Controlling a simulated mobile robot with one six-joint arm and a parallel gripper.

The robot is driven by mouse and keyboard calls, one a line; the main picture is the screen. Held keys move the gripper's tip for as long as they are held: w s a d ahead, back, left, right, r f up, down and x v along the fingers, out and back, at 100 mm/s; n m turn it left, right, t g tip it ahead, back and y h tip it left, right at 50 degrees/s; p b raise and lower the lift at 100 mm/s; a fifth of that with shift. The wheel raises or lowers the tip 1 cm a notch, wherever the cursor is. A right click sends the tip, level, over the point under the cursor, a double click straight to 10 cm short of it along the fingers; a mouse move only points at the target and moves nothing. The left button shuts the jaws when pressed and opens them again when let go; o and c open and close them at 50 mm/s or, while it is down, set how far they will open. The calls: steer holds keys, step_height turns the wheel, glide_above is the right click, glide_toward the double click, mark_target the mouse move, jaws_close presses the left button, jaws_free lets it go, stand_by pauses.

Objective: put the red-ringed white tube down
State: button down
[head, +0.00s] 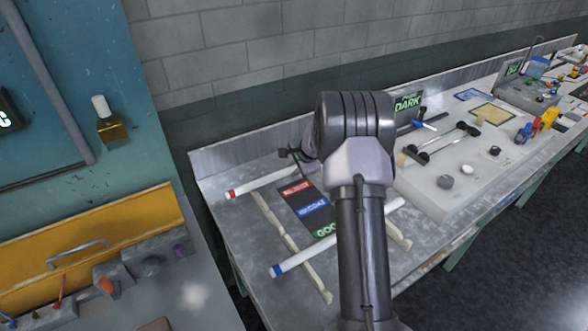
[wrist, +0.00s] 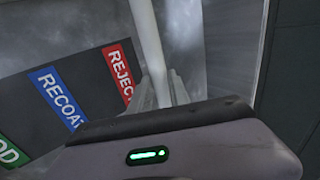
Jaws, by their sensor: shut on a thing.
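The red-ringed white tube (head: 262,181) is at the back left of the bench in the head view, its red-ringed end pointing left. Its other end is hidden behind my arm. In the wrist view the white tube (wrist: 149,45) runs up from between the fingers of my gripper (wrist: 163,92), which is shut on it. In the head view my gripper is mostly hidden by my arm, near the back edge of the bench. The tube passes close to the far end of a pale rail (head: 285,235); I cannot tell whether it touches it.
A blue-ringed white tube (head: 305,257) lies across the rails nearer the front. A dark board (head: 305,197) carries red REJECT, blue RECOAT and green labels. A grey apparatus (head: 435,190) stands to the right. The bench has a raised back edge (head: 240,155).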

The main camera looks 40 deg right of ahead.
steer(key=shift+f+b, duration=0.65)
steer(key=shift+b, duration=0.05)
steer(key=c, duration=1.2)
jaws_free()
steer(key=shift+c, duration=0.2)
steer(key=shift+r, duration=0.1)
steer(key=p+v, duration=0.4)
steer(key=v, duration=0.8)
steer(key=s+a+r+n+y, duration=0.1)
steer(key=s+a+r+n, duration=0.3)
steer(key=a+r, duration=0.55)
steer(key=s+a+r+n+y, duration=0.1)
steer(key=s+a+r+n, duration=0.35)
steer(key=a, duration=0.85)
steer(key=s+a+n, duration=0.2)
steer(key=s+a, duration=0.1)
steer(key=s, duration=0.3)
steer(key=s+a+r+n, duration=0.1)
steer(key=s+a, duration=0.3)
steer(key=s, duration=0.3)
steer(key=s+a+n, duration=0.2)
steer(key=s+a, duration=0.1)
steer(key=s, duration=0.4)
steer(key=shift+s+a+r+n+g, duration=0.2)
steer(key=shift+s+a+n+g, duration=0.1)
steer(key=shift+n+g, duration=0.1)
